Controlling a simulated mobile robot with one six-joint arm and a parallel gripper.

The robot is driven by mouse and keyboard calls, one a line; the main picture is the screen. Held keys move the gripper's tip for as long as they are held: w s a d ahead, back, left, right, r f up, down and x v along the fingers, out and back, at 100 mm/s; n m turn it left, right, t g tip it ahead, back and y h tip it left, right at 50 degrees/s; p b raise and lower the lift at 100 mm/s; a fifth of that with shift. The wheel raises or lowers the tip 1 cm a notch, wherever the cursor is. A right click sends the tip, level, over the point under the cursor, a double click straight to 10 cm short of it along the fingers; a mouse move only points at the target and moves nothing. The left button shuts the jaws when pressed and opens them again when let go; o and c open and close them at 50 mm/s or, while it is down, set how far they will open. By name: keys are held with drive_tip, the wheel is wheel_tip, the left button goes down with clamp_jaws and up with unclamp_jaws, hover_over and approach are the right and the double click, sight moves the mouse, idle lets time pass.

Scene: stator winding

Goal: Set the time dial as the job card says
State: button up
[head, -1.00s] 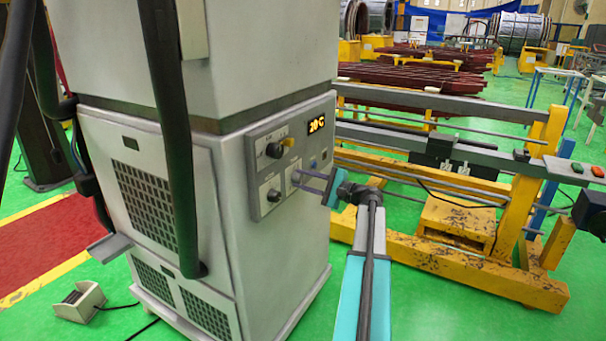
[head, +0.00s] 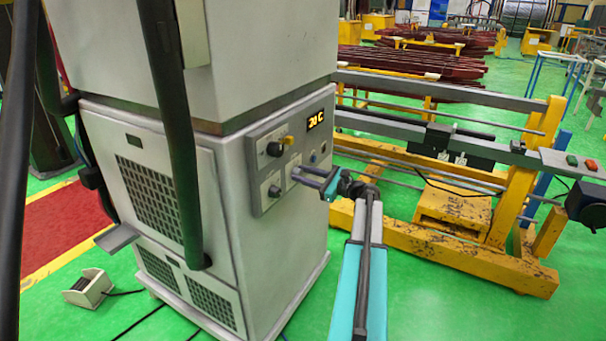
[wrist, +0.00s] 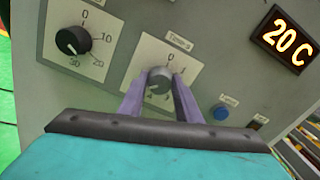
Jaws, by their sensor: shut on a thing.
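In the wrist view a round grey knob (wrist: 159,80) sits on a white plate labelled like "Time-s". A 0 is printed above it and small figures stand around it. The purple fingers of my gripper (wrist: 160,92) are shut on the knob from both sides. The pointer's exact mark is too small to read. In the head view my gripper (head: 302,177) reaches the control panel (head: 259,205) of the grey cabinet from the right, and its body hides part of the knob. No job card can be made out.
A black knob (wrist: 73,40) with a 0 to 30 scale is left of the gripped one. A display (wrist: 287,40) reads 20 C. A blue button (wrist: 221,113) sits at lower right. A yellow frame (head: 480,240) stands right of the cabinet (head: 290,265).

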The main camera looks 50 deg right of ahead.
drive_tip(key=shift+f, duration=0.15)
drive_tip(key=o, duration=1.1)
drive_tip(key=shift+c, duration=0.2)
drive_tip(key=shift+s, duration=0.1)
drive_tip(key=b+v, duration=0.3)
drive_tip(key=v, duration=1)
drive_tip(key=shift+s, duration=0.4)
